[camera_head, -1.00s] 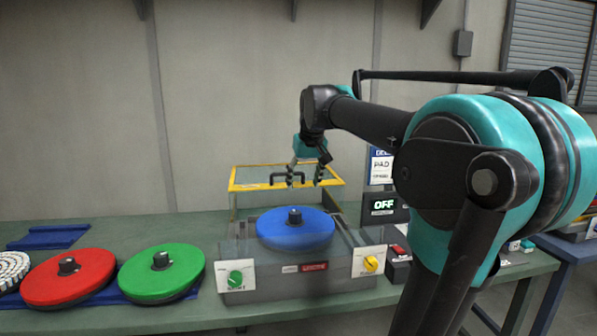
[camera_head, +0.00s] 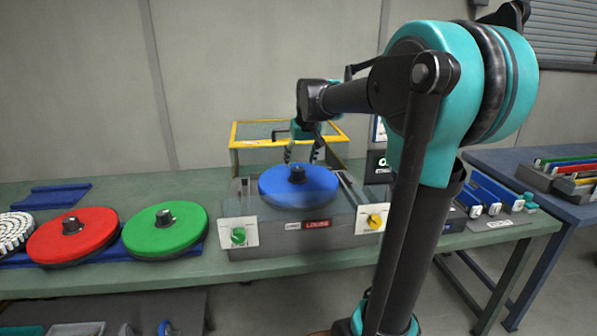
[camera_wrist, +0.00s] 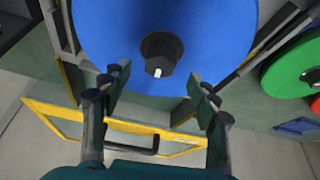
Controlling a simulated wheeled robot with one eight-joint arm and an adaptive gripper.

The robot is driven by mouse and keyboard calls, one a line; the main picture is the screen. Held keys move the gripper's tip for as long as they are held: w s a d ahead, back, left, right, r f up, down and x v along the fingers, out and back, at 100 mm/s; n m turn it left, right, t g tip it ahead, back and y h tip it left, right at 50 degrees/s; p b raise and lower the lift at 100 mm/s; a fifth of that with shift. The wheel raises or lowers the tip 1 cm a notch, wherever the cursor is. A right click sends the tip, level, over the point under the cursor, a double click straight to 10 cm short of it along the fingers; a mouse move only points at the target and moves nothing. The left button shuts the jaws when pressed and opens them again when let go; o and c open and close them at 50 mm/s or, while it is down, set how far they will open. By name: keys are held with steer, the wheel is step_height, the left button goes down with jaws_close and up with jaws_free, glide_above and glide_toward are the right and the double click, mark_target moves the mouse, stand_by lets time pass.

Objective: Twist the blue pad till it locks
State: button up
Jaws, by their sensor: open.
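The blue pad (camera_head: 298,187) is a round disc with a black central knob (camera_head: 297,174), lying on a grey machine (camera_head: 290,231). In the wrist view the blue pad (camera_wrist: 200,30) fills the top, with its knob (camera_wrist: 161,52) ahead of the fingertips. My gripper (camera_head: 304,154) is open and empty, just behind and above the pad in the head view. In the wrist view its two fingers (camera_wrist: 158,82) are spread apart, with the knob beyond them and not between them. I cannot tell the exact height over the pad. A label on the machine reads LOOSE (camera_head: 317,224).
A yellow-framed guard (camera_head: 250,143) stands raised behind the pad. A green knob (camera_head: 238,235) and a yellow knob (camera_head: 375,221) are on the machine's front. A green pad (camera_head: 180,236), a red pad (camera_head: 95,238) and a white studded disc (camera_head: 12,232) lie to the left.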

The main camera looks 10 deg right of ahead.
mark_target(298, 169)
steer(key=shift+x, duration=2.9)
jaws_close()
steer(key=c, duration=0.7)
jaws_free()
jaws_close()
